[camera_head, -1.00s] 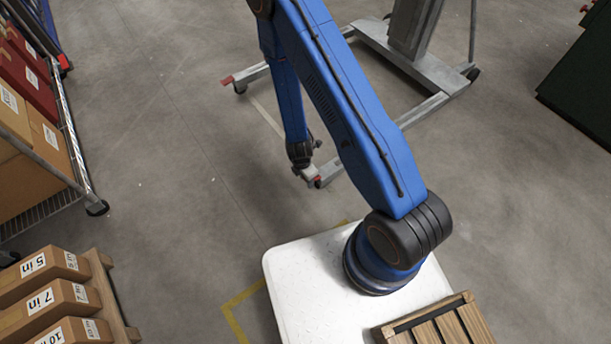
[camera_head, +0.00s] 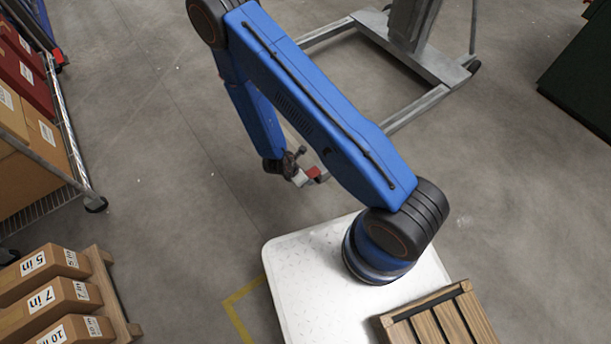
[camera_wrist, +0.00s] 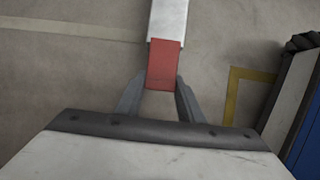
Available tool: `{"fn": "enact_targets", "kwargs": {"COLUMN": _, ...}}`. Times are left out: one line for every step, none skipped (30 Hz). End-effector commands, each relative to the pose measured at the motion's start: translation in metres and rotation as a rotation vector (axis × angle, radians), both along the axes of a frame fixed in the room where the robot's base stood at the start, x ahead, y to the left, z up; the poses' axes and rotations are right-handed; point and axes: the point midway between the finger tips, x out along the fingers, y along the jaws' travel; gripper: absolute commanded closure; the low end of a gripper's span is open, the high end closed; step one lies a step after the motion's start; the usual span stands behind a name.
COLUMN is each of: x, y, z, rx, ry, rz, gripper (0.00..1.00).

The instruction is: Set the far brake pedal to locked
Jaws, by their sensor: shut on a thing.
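A red brake pedal (camera_wrist: 163,62) sits at the end of a pale grey leg (camera_wrist: 169,20) in the wrist view. My gripper (camera_wrist: 163,83) has one finger on each side of the pedal and is shut on it. In the head view this red pedal (camera_head: 314,173) shows at the near leg's left end, with my gripper (camera_head: 304,178) at it. The other leg's left end is hidden behind my arm. I cannot tell the held pedal's tilt or whether it is locked.
The grey wheeled stand (camera_head: 415,60) stands at the back. A wire rack (camera_head: 72,150) with boxes is at left, and labelled cartons (camera_head: 62,297) lie on a pallet at lower left. A dark green cabinet (camera_head: 590,75) is at right. Floor between is clear.

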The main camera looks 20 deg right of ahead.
Motion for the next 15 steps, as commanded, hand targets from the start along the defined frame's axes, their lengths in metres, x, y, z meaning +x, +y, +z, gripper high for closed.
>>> {"fn": "enact_targets", "kwargs": {"x": -0.0006, "y": 0.0016, "z": -0.0025, "rx": -0.019, "ry": -0.005, "rz": 0.003, "gripper": 1.0}}
{"fn": "enact_targets", "kwargs": {"x": -0.0008, "y": 0.0013, "z": -0.0035, "rx": -0.032, "ry": -0.009, "rz": 0.003, "gripper": 1.0}}
{"fn": "enact_targets", "kwargs": {"x": -0.001, "y": 0.0012, "z": -0.0046, "rx": -0.047, "ry": -0.013, "rz": 0.002, "gripper": 1.0}}
{"fn": "enact_targets", "kwargs": {"x": -0.0009, "y": 0.0011, "z": -0.0053, "rx": -0.058, "ry": -0.018, "rz": 0.003, "gripper": 1.0}}
{"fn": "enact_targets", "kwargs": {"x": -0.0008, "y": 0.001, "z": -0.0059, "rx": -0.07, "ry": -0.022, "rz": 0.002, "gripper": 1.0}}
{"fn": "enact_targets", "kwargs": {"x": -0.0008, "y": 0.0012, "z": -0.0069, "rx": -0.083, "ry": -0.026, "rz": 0.003, "gripper": 1.0}}
{"fn": "enact_targets", "kwargs": {"x": -0.0008, "y": 0.0011, "z": -0.0078, "rx": -0.092, "ry": -0.028, "rz": 0.001, "gripper": 1.0}}
{"fn": "enact_targets", "kwargs": {"x": -0.0006, "y": 0.001, "z": -0.0084, "rx": -0.101, "ry": -0.032, "rz": 0.002, "gripper": 1.0}}
{"fn": "enact_targets", "kwargs": {"x": -0.0004, "y": 0.0007, "z": -0.0093, "rx": -0.112, "ry": -0.036, "rz": 0.001, "gripper": 1.0}}
{"fn": "enact_targets", "kwargs": {"x": -0.0004, "y": 0.0007, "z": -0.0097, "rx": -0.119, "ry": -0.038, "rz": 0.002, "gripper": 1.0}}
{"fn": "enact_targets", "kwargs": {"x": -0.0005, "y": 0.0008, "z": -0.0102, "rx": -0.126, "ry": -0.04, "rz": 0.002, "gripper": 1.0}}
{"fn": "enact_targets", "kwargs": {"x": -0.0005, "y": 0.0007, "z": -0.0105, "rx": -0.133, "ry": -0.042, "rz": 0.002, "gripper": 1.0}}
{"fn": "enact_targets", "kwargs": {"x": -0.0003, "y": 0.0007, "z": -0.0109, "rx": -0.138, "ry": -0.044, "rz": 0.002, "gripper": 1.0}}
{"fn": "enact_targets", "kwargs": {"x": -0.0003, "y": 0.0006, "z": -0.0111, "rx": -0.143, "ry": -0.046, "rz": 0.002, "gripper": 1.0}}
{"fn": "enact_targets", "kwargs": {"x": -0.0003, "y": 0.0004, "z": -0.0114, "rx": -0.148, "ry": -0.048, "rz": 0.001, "gripper": 1.0}}
